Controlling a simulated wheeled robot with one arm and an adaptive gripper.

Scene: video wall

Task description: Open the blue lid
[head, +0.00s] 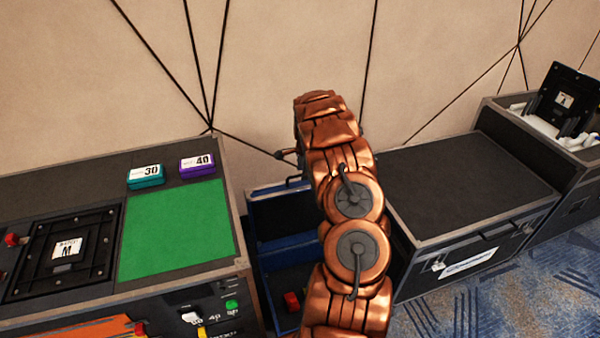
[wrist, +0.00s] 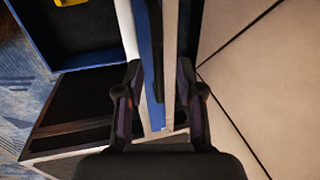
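The blue lid (head: 277,212) stands raised, roughly upright, at the back of a blue case (head: 258,275) in the head view. My copper arm hides its right part. In the wrist view the lid (wrist: 156,70) runs edge-on between the two fingers of my gripper (wrist: 159,80). The fingers are apart, one on each side of the lid. I cannot tell whether they touch it. The open case (wrist: 38,52) is at the upper left of the wrist view. In the head view my gripper is mostly hidden behind my arm.
A console (head: 78,170) with a green panel (head: 175,228) stands left of the case. A dark-topped case (head: 465,185) stands to the right. The beige wall (head: 270,60) is close behind. A red object (head: 291,301) lies inside the blue case, a yellow one (wrist: 70,3) in the wrist view.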

